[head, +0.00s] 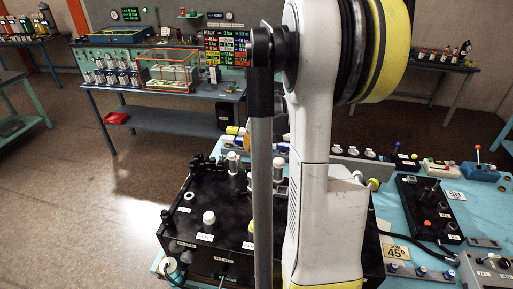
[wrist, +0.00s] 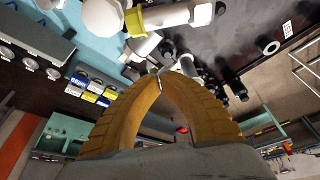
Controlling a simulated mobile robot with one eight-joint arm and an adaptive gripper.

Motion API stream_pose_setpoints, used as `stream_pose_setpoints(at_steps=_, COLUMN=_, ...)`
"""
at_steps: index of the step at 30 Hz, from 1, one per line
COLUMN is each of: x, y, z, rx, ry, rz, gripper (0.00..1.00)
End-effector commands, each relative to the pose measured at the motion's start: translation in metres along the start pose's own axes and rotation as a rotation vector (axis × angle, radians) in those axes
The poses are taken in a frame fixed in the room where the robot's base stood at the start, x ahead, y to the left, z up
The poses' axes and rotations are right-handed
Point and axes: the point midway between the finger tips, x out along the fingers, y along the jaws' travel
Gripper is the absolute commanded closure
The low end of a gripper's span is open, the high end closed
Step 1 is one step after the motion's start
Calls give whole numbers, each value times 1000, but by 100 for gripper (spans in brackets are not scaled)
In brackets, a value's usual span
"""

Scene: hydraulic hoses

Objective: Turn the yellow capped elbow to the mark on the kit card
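In the wrist view a white pipe fitting with a yellow collar (wrist: 134,20) sits at the top, beyond my fingertips; I cannot tell for sure that it is the yellow capped elbow. My gripper (wrist: 158,74) shows as two orange fingers whose tips come together below this fitting, apart from it in the picture. I see nothing held between them. In the head view my arm hides the gripper. A tan card marked 45° (head: 395,252) lies on the blue bench right of my arm. A yellow-ended fitting (head: 373,184) shows just right of my arm.
A black manifold box (head: 215,225) with several white and black fittings stands left of and behind my arm. A black box with a joystick (head: 428,208) stands to the right. White fittings (wrist: 102,17) crowd the wrist view's top. The floor at left is clear.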

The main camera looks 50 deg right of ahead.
Motion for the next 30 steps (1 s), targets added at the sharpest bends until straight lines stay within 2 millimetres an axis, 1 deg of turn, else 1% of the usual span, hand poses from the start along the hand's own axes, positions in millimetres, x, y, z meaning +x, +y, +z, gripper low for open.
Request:
stream_pose_setpoints(at_steps=1, x=16, y=0, z=1, rx=-2, ry=0, rz=0, gripper=100)
stream_pose_setpoints(at_steps=3, x=24, y=0, z=3, rx=-1, ry=0, rz=0, gripper=100)
stream_pose_setpoints(at_steps=5, x=16, y=0, z=14, rx=2, ry=0, rz=1, gripper=100)
stream_pose_setpoints(at_steps=10, x=12, y=0, z=33, rx=1, ry=2, rz=-1, gripper=100)
stream_pose_setpoints(at_steps=15, x=11, y=0, z=39, rx=-1, ry=2, rz=-1, gripper=100)
stream_pose_setpoints(at_steps=25, x=11, y=0, z=41, rx=6, ry=2, rz=2, gripper=100)
stream_pose_setpoints(at_steps=30, x=11, y=2, z=56, rx=72, ry=0, rz=27, gripper=100)
